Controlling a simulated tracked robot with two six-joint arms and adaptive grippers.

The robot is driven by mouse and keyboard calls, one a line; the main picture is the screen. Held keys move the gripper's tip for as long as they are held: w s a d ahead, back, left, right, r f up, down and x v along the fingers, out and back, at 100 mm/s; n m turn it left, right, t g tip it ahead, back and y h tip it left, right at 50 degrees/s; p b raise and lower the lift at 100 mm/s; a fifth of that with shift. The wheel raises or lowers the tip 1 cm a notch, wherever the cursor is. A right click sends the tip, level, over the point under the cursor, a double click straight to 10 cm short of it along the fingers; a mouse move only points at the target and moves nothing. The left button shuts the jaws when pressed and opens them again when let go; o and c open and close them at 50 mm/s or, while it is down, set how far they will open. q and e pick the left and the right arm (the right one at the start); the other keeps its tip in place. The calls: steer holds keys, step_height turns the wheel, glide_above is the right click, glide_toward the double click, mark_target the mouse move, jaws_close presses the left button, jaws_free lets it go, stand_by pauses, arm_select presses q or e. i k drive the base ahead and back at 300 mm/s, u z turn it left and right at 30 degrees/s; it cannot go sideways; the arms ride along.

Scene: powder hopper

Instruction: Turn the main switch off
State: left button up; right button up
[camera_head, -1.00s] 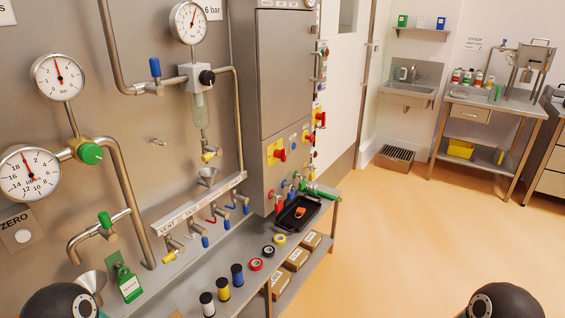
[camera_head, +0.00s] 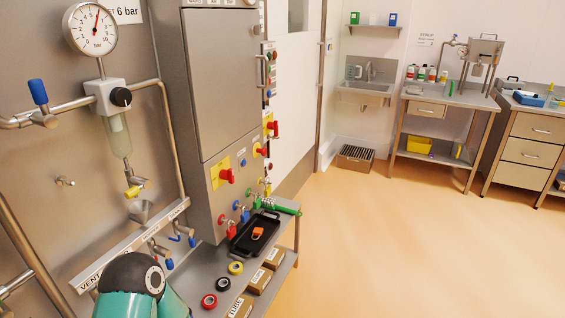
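A grey metal cabinet (camera_head: 203,85) stands left of centre. Its side carries a red rotary handle on a yellow plate (camera_head: 222,175). Farther back are two more red handles on yellow plates, a nearer one (camera_head: 261,150) and a farther one (camera_head: 271,128). Their labels are too small to read, so I cannot tell which is the main switch. Part of my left arm shows at the bottom left, in front of the bench and well short of the handles. Neither of my grippers is in view.
Below the cabinet, a bench (camera_head: 204,263) holds a black tray (camera_head: 243,246) with an orange item (camera_head: 258,233), tape rolls (camera_head: 236,268) and a green tool (camera_head: 280,206). Pipes and a gauge (camera_head: 92,28) line the left wall. The orange floor (camera_head: 400,240) at right is clear.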

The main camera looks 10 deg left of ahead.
mark_target(228, 175)
steer(key=u, duration=0.05)
steer(key=i, duration=1.25)
steer(key=u, duration=0.7)
